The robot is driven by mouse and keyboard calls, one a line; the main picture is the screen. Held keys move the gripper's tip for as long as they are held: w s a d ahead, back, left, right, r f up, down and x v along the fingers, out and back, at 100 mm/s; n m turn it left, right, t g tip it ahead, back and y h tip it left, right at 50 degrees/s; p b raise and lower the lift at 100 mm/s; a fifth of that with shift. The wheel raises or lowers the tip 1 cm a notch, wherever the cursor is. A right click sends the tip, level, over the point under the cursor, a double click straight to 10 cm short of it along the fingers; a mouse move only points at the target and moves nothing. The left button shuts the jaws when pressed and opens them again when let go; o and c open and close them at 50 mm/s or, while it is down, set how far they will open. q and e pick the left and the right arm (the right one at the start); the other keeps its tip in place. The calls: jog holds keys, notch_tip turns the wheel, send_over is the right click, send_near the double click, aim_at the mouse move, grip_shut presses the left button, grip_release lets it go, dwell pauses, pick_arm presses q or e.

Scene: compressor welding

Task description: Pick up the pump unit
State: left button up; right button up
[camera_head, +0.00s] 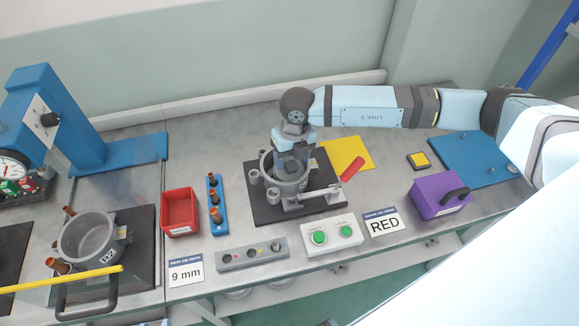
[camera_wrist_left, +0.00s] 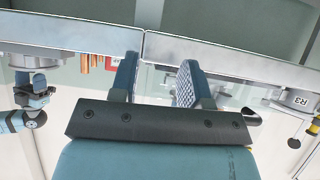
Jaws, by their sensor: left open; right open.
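A grey round metal unit with side lugs (camera_head: 287,189), which appears to be the pump unit, sits on a dark plate (camera_head: 262,212) in the middle of the bench. My right gripper (camera_head: 292,172) points down into its top from above. Its fingers are largely hidden by the wrist and the unit's rim, and contact cannot be made out. A red-handled clamp (camera_head: 352,168) stands at the unit's right side. My left gripper (camera_wrist_left: 155,82) is open and empty in the left wrist view, with the bench edge beyond it.
A grey shell (camera_head: 88,238) with copper tubes stands at left. A red bin (camera_head: 180,212), a blue holder of copper tubes (camera_head: 217,205) and a green-button box (camera_head: 332,235) surround the middle plate. A purple box (camera_head: 440,196) stands at right.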

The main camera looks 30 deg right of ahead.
jog(key=shift+f, duration=0.45)
grip_shut()
jog(key=shift+r, duration=0.1)
jog(key=shift+r, duration=0.1)
